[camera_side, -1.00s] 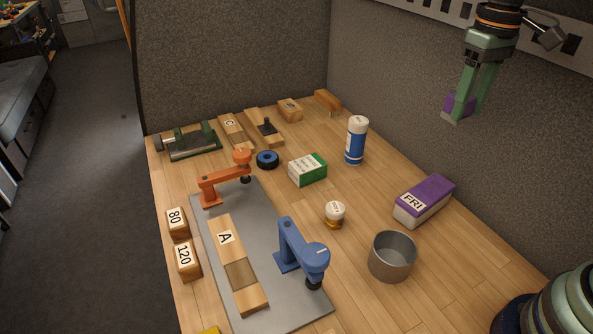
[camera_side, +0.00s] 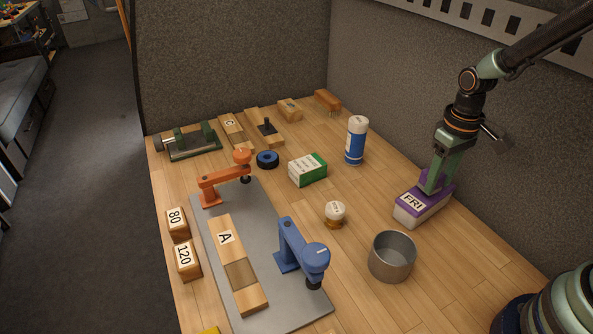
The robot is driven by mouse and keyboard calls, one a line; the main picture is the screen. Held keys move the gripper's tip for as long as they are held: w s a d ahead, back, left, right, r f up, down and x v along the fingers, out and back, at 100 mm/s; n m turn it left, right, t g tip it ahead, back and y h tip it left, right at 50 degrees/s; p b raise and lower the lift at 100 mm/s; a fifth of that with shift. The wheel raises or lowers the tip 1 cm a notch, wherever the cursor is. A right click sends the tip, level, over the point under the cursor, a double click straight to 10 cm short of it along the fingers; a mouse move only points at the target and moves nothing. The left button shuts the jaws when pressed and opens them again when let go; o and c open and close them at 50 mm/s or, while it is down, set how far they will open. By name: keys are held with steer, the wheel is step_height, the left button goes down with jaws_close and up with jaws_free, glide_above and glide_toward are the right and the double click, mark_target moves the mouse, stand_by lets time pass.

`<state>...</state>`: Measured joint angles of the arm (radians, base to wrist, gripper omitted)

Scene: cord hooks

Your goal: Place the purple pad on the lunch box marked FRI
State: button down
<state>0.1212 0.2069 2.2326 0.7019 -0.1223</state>
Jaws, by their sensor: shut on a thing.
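The lunch box marked FRI (camera_side: 413,211) is a pale box with a purple top, lying at the right of the table. My gripper (camera_side: 431,186) points down at the top of this box and is shut on the purple pad (camera_side: 421,182). The pad is at or just above the purple top. Its colour blends with the lid and the fingers partly cover it, so I cannot tell whether it touches.
A grey metal cup (camera_side: 392,257) stands in front of the box, with a small white-capped jar (camera_side: 335,214) to its left. A blue and white canister (camera_side: 356,141) and a green and white carton (camera_side: 308,170) stand farther back. Clamps (camera_side: 301,250) stand on a grey plate (camera_side: 207,202).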

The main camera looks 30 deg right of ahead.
mark_target(441, 177)
steer(key=shift+f, duration=0.35)
steer(key=shift+c, duration=1.7)
jaws_free()
steer(key=shift+f, duration=0.15)
steer(key=s+a+r+t, duration=0.2)
steer(key=r, duration=0.7)
steer(key=s+a+r+t, duration=0.2)
steer(key=r+t, duration=0.1)
steer(key=r, duration=0.5)
steer(key=shift+r+t, duration=0.3)
steer(key=shift+r, duration=0.1)
steer(key=shift+s, duration=0.1)
